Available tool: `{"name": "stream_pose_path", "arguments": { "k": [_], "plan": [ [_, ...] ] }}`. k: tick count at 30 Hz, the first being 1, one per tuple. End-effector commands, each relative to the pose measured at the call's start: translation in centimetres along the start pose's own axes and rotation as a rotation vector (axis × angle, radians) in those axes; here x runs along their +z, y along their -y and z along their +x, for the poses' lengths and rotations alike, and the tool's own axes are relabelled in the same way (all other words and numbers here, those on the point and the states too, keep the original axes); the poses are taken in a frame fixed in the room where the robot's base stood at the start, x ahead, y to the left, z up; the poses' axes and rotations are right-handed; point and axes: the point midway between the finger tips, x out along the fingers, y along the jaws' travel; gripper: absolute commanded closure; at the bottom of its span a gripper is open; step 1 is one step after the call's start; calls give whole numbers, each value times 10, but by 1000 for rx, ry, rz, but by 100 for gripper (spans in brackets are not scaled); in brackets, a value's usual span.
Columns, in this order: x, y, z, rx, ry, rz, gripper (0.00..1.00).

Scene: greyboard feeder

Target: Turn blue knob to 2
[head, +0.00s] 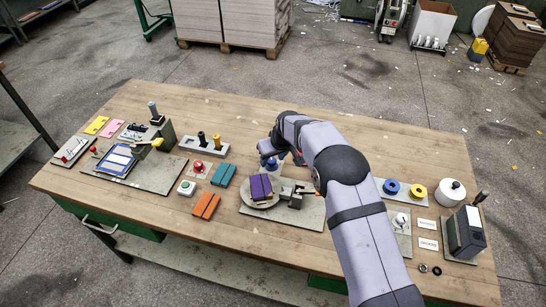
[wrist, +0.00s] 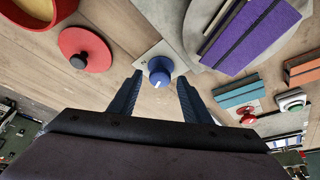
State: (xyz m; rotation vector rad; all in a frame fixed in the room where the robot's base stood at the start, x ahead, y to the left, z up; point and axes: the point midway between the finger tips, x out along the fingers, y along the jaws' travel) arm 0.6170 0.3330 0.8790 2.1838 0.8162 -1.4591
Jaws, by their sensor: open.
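The blue knob (wrist: 160,70) sits on a small grey plate (wrist: 150,53) in the wrist view. A pale pointer mark shows on its lower side, but I cannot read any numbers around it. My gripper (wrist: 160,84) is open, with one dark blue finger on each side of the knob and visible gaps between them. In the head view the knob (head: 271,164) is partly hidden by my gripper (head: 272,154), just behind the purple block.
A purple block (head: 261,187) lies on a round grey plate close by. A red disc with a dark knob (wrist: 84,55) is to the left in the wrist view. Teal (head: 223,174) and orange (head: 205,205) blocks and a green button (head: 186,187) stand left on the table.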

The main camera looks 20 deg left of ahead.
Motion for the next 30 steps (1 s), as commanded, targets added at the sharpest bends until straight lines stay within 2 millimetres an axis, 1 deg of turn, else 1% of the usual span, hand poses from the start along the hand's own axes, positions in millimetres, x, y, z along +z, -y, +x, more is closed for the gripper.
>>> {"name": "stream_pose_path", "arguments": {
  "k": [5,6,8,9,11,21,26,30],
  "plan": [
    [0,0,0,0,0,0,56],
    [0,0,0,0,0,0,61],
    [0,0,0,0,0,0,75],
    [0,0,0,0,0,0,84],
    [0,0,0,0,0,0,97],
    [0,1,0,11,1,25,97],
    [0,2,1,36,0,85,97],
    [1,3,2,71,0,167,97]
  ]
}}
